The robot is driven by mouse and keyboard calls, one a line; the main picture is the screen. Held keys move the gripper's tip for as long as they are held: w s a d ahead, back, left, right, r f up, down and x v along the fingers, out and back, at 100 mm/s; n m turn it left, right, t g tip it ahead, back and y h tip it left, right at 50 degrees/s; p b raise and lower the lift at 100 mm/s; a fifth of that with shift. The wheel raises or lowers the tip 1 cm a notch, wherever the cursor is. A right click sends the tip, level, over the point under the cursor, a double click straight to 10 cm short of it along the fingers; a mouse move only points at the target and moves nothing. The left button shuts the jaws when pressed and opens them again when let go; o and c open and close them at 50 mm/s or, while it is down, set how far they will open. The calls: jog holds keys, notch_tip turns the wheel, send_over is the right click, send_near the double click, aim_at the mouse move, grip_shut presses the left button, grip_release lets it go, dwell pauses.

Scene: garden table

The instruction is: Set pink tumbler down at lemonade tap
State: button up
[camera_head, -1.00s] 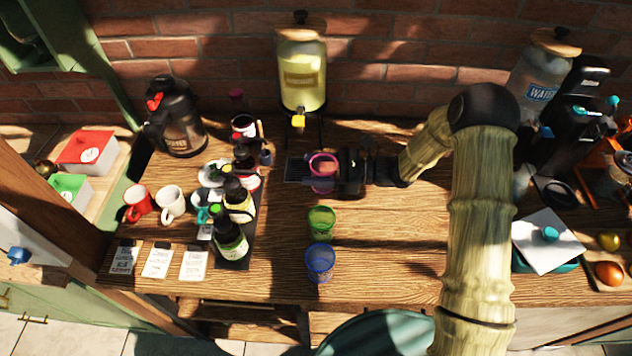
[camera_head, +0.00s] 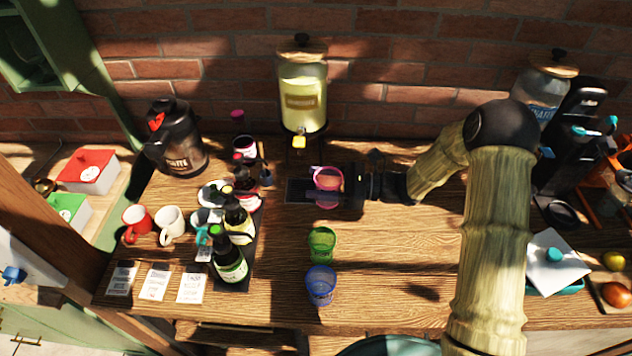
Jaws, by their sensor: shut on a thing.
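The pink tumbler (camera_head: 327,181) is upright in my gripper (camera_head: 329,193), which is shut on it. It is over or on the dark drip grate (camera_head: 297,190) in front of the lemonade dispenser (camera_head: 302,92). I cannot tell whether its base touches the grate. The yellow lemonade tap (camera_head: 299,141) is above and slightly left of the tumbler in the picture. The gripper's fingers hide part of the tumbler, and my arm comes in from the right.
A green tumbler (camera_head: 321,243) and a blue tumbler (camera_head: 320,286) stand in front on the wooden table (camera_head: 400,262). Dark bottles (camera_head: 229,258) and mugs (camera_head: 170,224) stand left, a black jug (camera_head: 176,140) behind them. A water dispenser (camera_head: 542,92) stands right. The table's middle right is clear.

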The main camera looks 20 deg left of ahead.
jog(key=d+f+m+t+h, duration=0.2)
jog(key=d+m+t+h, duration=0.2)
jog(key=d+t, duration=0.3)
jog(key=w+d+f+m+t+h, duration=0.1)
jog(key=d+m+t+h, duration=0.3)
jog(key=d, duration=0.9)
jog(key=w+d+f+m+t+h, duration=0.1)
jog(key=d+f+m+t+h, duration=0.3)
jog(key=d+m+t, duration=0.4)
jog(key=shift+w+d+m+t, duration=0.1)
jog(key=shift+d+m+t, duration=0.3)
jog(key=shift+d+t, duration=0.5)
jog(key=shift+w, duration=0.1)
jog(key=shift+f, duration=0.15)
